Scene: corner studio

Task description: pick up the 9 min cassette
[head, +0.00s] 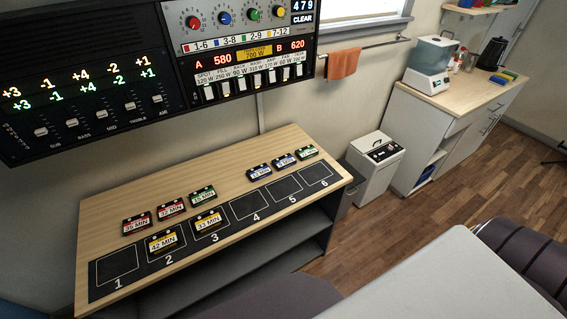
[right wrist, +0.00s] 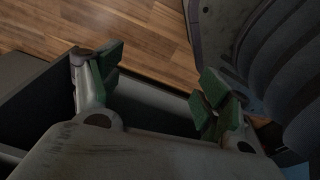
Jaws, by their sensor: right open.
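Several cassettes with coloured labels lie on the wooden shelf top in the head view. At its right are two blue-labelled cassettes, a left one (head: 259,172) and a right one (head: 284,161), and a green-labelled one (head: 307,152). Their minute numbers are too small to read surely, so I cannot tell which is the 9 min cassette. My right gripper (right wrist: 158,88) is open and empty in the right wrist view, with green pads apart. No cassette shows between its fingers. Neither gripper shows in the head view.
Red 39 MIN (head: 136,223), red 32 MIN (head: 171,209) and green 15 MIN (head: 203,197) cassettes lie behind the numbered slot strip (head: 119,271). Yellow cassettes (head: 162,242) cover slots 2 and 3; the other slots look empty. A control panel (head: 90,95) hangs above; a pale table (head: 445,285) stands in front.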

